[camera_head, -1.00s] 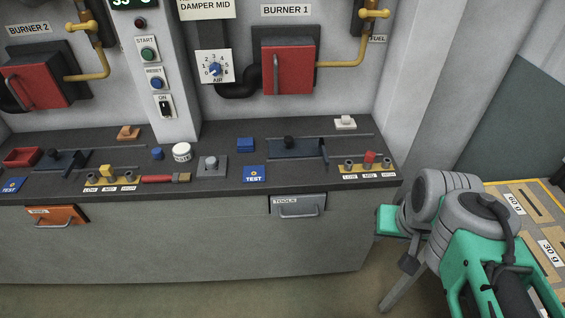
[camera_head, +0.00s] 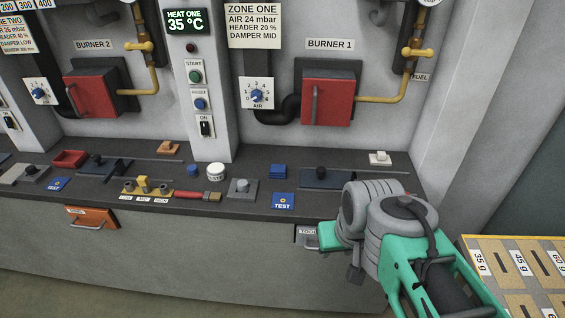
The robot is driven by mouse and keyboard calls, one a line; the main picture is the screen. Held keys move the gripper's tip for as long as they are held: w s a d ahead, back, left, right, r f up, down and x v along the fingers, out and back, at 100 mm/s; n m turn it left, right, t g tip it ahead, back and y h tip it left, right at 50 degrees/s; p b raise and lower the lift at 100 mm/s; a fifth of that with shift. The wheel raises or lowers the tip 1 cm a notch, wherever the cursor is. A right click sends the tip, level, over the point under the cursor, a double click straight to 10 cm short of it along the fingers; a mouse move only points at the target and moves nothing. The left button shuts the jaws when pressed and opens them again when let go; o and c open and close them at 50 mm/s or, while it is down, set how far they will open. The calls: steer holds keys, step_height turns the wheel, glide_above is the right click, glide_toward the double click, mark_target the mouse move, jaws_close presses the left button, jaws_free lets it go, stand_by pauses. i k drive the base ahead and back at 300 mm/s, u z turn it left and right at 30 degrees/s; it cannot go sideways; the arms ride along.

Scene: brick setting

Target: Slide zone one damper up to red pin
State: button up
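The zone one damper (camera_head: 326,178) is a dark blue slide plate with a black knob, on the counter below burner 1. Its right end is covered by my arm. The red pin stood in the tan LOW/MID/HIGH block to the right of the damper in the earlier view; my arm now hides the pin and that block. My arm's grey joints and green links fill the lower right, in front of the counter's right part. No gripper fingers can be made out.
A blue TEST plate (camera_head: 283,201), a blue block (camera_head: 278,171), a grey knob plate (camera_head: 241,190) and a white switch (camera_head: 380,158) are near the damper. A second damper (camera_head: 102,167) and yellow pin (camera_head: 143,184) are left. A weight table (camera_head: 495,241) stands right.

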mark_target(320, 178)
steer(key=u, duration=0.15)
steer(key=i, duration=1)
steer(key=z, duration=0.45)
